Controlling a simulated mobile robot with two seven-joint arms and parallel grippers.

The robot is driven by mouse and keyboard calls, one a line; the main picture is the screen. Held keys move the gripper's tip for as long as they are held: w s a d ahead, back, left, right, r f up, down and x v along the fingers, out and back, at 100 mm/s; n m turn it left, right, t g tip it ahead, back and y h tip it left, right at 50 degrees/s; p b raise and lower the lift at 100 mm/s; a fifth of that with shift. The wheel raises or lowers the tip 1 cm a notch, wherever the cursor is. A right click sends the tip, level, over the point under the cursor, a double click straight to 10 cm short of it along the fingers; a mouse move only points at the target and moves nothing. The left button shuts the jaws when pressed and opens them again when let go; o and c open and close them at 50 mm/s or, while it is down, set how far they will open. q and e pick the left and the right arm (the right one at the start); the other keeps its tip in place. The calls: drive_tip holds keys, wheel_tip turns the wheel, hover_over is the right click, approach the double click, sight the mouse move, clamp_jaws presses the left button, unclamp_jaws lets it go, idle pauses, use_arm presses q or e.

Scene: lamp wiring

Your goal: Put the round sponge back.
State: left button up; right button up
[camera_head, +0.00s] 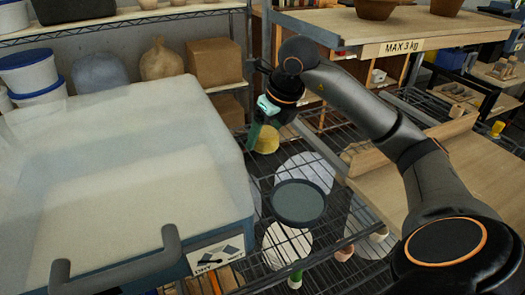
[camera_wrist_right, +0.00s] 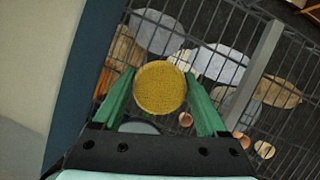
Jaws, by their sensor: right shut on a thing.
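The round sponge (camera_wrist_right: 160,88) is a yellow disc between the green fingertips of my right gripper (camera_wrist_right: 160,90) in the right wrist view. The gripper is shut on it. In the head view my right gripper (camera_head: 257,133) hangs over the wire shelf, and the yellow sponge (camera_head: 267,140) shows beside its green finger. My left gripper is not in view.
A wire shelf (camera_head: 335,245) bears a dark round dish (camera_head: 299,203) and pale discs. A large white-topped bin (camera_head: 110,150) with a grey handle stands at the left. A wooden shelf marked MAX 3 kg (camera_head: 400,46) overhangs at upper right. A wooden board (camera_head: 470,165) lies near my right arm.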

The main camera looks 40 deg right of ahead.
sight(259, 158)
drive_tip(key=f, duration=0.1)
drive_tip(key=w+d+f, duration=0.1)
drive_tip(key=w+f, duration=0.1)
drive_tip(key=shift+w+d+f, duration=0.15)
drive_tip(key=shift+d+f, duration=0.1)
drive_tip(key=shift+d, duration=0.1)
drive_tip(key=shift+w+d+f+b, duration=0.1)
drive_tip(key=shift+f+b, duration=0.1)
drive_tip(key=shift+f, duration=0.7)
drive_tip(key=shift+w+d+f+b, duration=0.1)
drive_tip(key=shift+f+b, duration=0.1)
drive_tip(key=shift+f, duration=0.7)
drive_tip(key=shift+f, duration=0.2)
drive_tip(key=o, duration=1.4)
drive_tip(key=shift+r, duration=0.1)
